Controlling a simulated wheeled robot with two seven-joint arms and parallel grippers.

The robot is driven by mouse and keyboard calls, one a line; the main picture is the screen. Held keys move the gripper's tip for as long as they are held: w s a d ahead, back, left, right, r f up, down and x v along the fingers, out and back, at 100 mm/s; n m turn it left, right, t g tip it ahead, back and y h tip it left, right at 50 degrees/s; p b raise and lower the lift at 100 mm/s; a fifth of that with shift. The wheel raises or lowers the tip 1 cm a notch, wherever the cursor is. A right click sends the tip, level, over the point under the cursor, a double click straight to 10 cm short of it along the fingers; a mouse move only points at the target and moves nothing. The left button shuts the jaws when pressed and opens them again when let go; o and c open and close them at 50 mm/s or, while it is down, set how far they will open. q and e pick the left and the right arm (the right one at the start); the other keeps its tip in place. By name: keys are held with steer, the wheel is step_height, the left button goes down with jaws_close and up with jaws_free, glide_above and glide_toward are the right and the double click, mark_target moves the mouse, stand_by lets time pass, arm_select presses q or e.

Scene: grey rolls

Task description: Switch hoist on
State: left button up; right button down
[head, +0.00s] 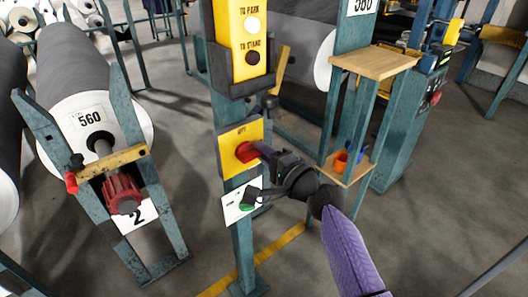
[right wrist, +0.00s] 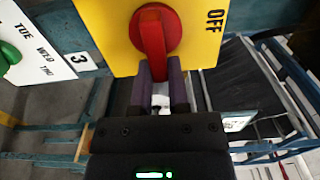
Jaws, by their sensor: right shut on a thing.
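The hoist switch is a red rotary knob (head: 243,152) on a yellow plate (head: 228,134) fixed to a teal post. My right gripper (head: 260,147), on a purple arm, reaches the knob from the right. Its two fingers (right wrist: 160,75) are shut on the knob's handle, one on each side. My left gripper is in neither view.
Below the switch is a white day-label plate (head: 232,208) with a green knob. Above it hangs a yellow control box (head: 252,75) with a white and a black button. A wooden-shelved stand (head: 375,60) is close right of my arm. Grey rolls (head: 75,75) stand left.

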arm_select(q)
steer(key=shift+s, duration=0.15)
arm_select(e)
steer(key=shift+f, duration=0.1)
steer(key=c, duration=0.6)
jaws_free()
arm_select(q)
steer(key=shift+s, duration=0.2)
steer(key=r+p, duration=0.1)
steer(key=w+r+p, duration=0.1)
steer(key=p, duration=0.1)
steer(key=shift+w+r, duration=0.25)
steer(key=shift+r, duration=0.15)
arm_select(e)
steer(key=v, duration=1)
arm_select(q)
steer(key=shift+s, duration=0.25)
